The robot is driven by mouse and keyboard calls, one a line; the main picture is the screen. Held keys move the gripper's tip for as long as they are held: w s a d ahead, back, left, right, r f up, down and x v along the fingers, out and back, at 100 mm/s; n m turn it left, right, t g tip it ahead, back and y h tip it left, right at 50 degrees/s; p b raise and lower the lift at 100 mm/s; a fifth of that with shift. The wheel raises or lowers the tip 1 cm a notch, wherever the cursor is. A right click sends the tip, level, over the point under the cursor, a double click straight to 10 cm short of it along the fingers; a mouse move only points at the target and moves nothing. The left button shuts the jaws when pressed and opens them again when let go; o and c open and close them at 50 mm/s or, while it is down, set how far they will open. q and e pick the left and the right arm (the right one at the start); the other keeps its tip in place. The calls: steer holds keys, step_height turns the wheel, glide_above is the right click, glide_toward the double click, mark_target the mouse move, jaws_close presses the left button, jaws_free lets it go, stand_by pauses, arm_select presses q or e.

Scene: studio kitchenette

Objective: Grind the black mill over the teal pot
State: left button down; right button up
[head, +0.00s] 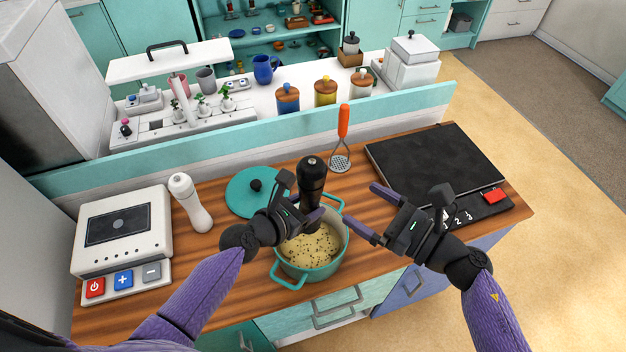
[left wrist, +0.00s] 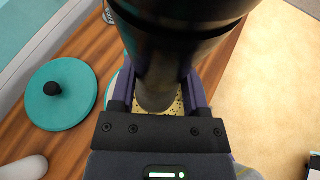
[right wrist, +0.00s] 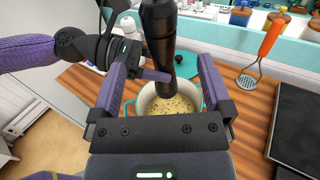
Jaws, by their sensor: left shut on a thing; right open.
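The black mill (head: 312,178) is upright over the teal pot (head: 310,270), which stands on the wooden counter and holds pale food with dark specks. My left gripper (head: 312,212) is shut on the mill's body; the mill fills the left wrist view (left wrist: 165,60). In the right wrist view the mill (right wrist: 160,40) stands above the pot (right wrist: 147,92). My right gripper (head: 372,212) is open and empty, to the right of the mill, its fingers pointing toward it. The teal lid (head: 245,192) lies on the counter behind the pot.
A white mill (head: 190,203) and a white appliance with buttons (head: 120,240) stand to the left. An orange-handled masher (head: 342,135) is behind the pot. A black hob (head: 435,160) lies to the right. A teal ledge (head: 250,128) borders the counter's back.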

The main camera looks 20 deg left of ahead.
mark_target(318, 183)
steer(key=x, duration=1.1)
steer(key=shift+a+r, duration=0.1)
steer(key=shift+a, duration=0.35)
steer(key=c, duration=1.1)
steer(key=m+t+h, duration=0.4)
steer(key=t, duration=0.1)
steer(key=shift+m+t, duration=0.3)
